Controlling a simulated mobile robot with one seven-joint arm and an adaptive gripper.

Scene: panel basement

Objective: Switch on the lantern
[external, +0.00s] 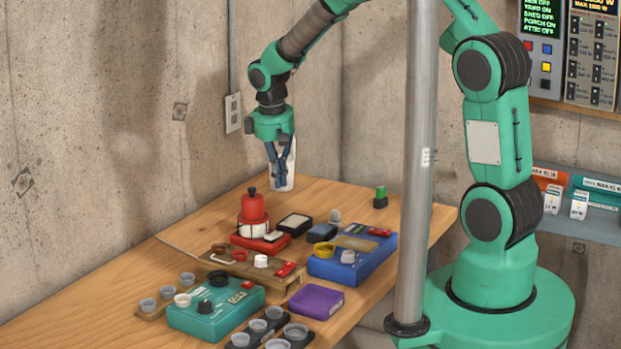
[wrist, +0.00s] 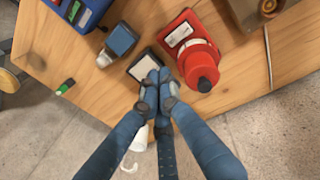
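My gripper (external: 277,183) is above the table, right of the lantern in the external view. In the wrist view its fingertips (wrist: 159,77) are together, with nothing visible between them. They appear beside the lantern, not touching it.
A black-framed pale block (external: 295,223) and a small blue block (external: 322,232) lie near the lantern. A larger blue box (external: 352,267), wooden board (external: 243,268), teal box (external: 215,312) and purple box (external: 316,301) crowd the front. A white object (wrist: 138,138) is partly hidden by my fingers.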

